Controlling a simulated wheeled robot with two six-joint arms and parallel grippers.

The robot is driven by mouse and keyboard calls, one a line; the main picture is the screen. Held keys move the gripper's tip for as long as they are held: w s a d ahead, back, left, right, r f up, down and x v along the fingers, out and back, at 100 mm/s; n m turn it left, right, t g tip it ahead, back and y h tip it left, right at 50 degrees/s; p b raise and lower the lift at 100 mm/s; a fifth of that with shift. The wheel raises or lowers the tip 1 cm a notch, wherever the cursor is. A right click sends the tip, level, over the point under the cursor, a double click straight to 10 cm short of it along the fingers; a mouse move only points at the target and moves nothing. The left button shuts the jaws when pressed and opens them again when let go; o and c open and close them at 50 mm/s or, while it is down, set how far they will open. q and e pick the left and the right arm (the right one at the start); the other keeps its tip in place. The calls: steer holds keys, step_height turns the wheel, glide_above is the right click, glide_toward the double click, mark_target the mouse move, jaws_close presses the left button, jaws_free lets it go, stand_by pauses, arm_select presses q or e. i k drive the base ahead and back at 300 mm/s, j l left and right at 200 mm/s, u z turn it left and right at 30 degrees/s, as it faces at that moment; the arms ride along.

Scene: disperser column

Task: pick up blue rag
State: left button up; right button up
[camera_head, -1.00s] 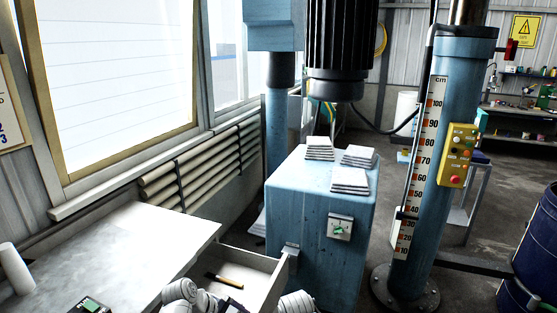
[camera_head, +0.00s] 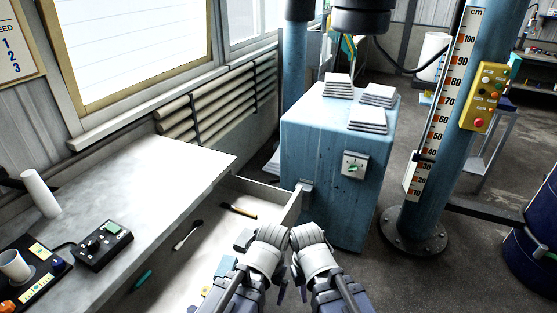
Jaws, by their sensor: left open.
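A light blue, cloth-like patch (camera_head: 227,265) shows low in the open drawer, just left of my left arm. It may be the blue rag; my arm hides part of it and I cannot tell its shape. My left gripper (camera_head: 281,291) is at the bottom middle, close to my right arm and mostly hidden by its own wrist. It is open, with nothing seen in it. My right gripper (camera_head: 302,290) is beside it on the right, and its jaws cannot be made out.
The open drawer (camera_head: 292,207) holds a hammer (camera_head: 238,210), a brush (camera_head: 187,235) and small items. A grey worktop (camera_head: 150,190) lies left with a control box (camera_head: 103,246).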

mark_target(227, 263)
steer(key=i+u, duration=0.3)
steer(key=i+l+u, duration=0.15)
steer(key=l+u, duration=0.15)
steer(key=u, duration=0.2)
steer(key=l+u, duration=0.35)
steer(key=u, duration=0.15)
steer(key=i+l, duration=0.05)
